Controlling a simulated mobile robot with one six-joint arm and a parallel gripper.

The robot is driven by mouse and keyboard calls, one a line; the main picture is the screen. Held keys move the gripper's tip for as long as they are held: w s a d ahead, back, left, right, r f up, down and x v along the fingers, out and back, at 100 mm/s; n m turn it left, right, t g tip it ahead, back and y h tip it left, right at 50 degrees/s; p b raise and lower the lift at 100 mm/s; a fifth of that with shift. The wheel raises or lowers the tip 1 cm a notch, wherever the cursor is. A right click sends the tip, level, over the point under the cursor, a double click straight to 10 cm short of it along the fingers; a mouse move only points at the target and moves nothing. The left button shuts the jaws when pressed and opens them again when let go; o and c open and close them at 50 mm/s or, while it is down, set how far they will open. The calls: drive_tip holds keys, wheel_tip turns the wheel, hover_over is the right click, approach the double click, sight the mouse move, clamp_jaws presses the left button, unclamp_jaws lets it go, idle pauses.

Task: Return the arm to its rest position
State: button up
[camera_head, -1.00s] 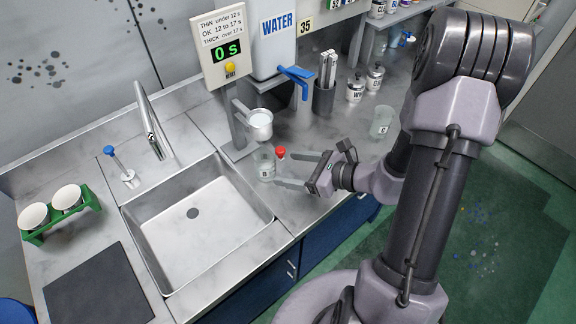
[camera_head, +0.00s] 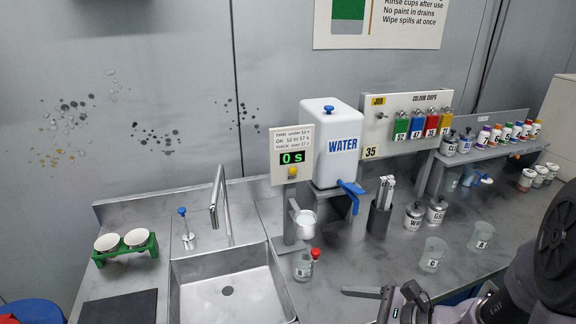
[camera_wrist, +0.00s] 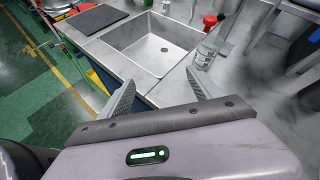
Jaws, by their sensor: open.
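My gripper (camera_head: 366,300) is at the lower right of the head view, partly cut off by the frame. In the wrist view my gripper (camera_wrist: 158,95) shows two grey fingers spread wide with nothing between them. It hangs near the counter's front edge, apart from the glass beaker marked B (camera_head: 303,266). That beaker stands on the counter to the right of the sink and also shows in the wrist view (camera_wrist: 205,54). My dark arm fills the lower right corner of the head view.
The sink (camera_head: 228,290) lies left of the beaker. A metal cup (camera_head: 305,222) hangs on a stand beneath the timer (camera_head: 292,157), which reads 0 s. Beakers C (camera_head: 432,256) and A (camera_head: 480,236) stand toward the right. The green cup rack (camera_head: 125,250) is far left.

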drive_tip(key=s+a+r+n+g+h, duration=0.3)
drive_tip(key=s+a+r+n+g, duration=0.15)
drive_tip(key=s+r+n, duration=0.4)
drive_tip(key=s+d+r+n+t+h, duration=0.2)
drive_tip(key=s+r+n+t+h, duration=0.1)
drive_tip(key=n, duration=0.6)
drive_tip(key=s+r+h, duration=0.1)
drive_tip(key=s+h, duration=0.1)
drive_tip(key=s, duration=0.1)
drive_tip(key=shift+d+r+t, duration=0.35)
drive_tip(key=shift+s, duration=0.1)
drive_tip(key=shift+c, duration=0.4)
